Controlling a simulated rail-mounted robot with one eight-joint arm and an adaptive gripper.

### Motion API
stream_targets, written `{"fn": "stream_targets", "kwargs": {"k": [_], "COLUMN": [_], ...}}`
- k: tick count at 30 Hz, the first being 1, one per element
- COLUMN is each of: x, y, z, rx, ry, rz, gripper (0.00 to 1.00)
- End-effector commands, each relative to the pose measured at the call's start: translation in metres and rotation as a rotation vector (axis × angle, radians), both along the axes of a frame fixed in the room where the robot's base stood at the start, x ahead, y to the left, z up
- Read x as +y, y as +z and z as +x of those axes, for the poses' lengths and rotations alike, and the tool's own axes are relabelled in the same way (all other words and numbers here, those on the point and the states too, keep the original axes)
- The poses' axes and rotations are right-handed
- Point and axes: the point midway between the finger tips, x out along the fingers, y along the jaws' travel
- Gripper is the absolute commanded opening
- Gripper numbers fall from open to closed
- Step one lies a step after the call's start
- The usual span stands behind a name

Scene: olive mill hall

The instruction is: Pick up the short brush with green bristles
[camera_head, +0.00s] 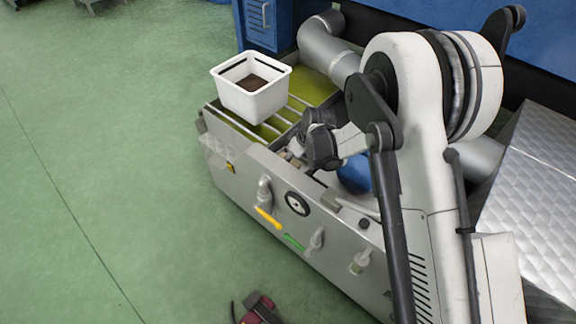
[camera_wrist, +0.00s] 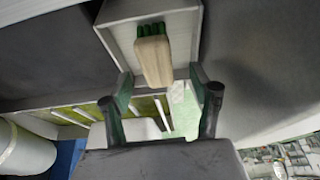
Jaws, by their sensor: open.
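The short brush shows in the wrist view, with a pale wooden back (camera_wrist: 153,62) and green bristles (camera_wrist: 151,29) at its upper edge. It is in or against a light grey open holder (camera_wrist: 198,30). My gripper (camera_wrist: 160,84) is open, and its two dark fingers with green inner pads are spread below the brush in the picture. The lower end of the brush lies between the fingertips in the picture; I see no grip on it, and the depth gap cannot be told. In the head view my arm hides the brush, and the fingers are hard to make out.
A white tub (camera_head: 236,97) with dark contents stands on the slatted top of a grey steel machine (camera_head: 240,183). Yellow and green handles stick out of its front. A quilted silver cover (camera_head: 540,190) lies at right. A dark red object (camera_head: 262,308) lies on open green floor.

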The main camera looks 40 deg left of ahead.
Motion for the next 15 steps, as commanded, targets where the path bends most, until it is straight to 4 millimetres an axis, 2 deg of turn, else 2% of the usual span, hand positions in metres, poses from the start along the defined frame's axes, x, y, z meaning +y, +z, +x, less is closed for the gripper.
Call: {"fn": "stream_targets", "kwargs": {"k": [9, 15], "x": [0.018, 0.02], "y": [-0.04, -0.042], "z": [0.006, 0.006], "rx": [0.0, 0.0], "ry": [0.0, -0.001], "rz": [0.0, 0.0], "gripper": [0.58, 0.58]}}
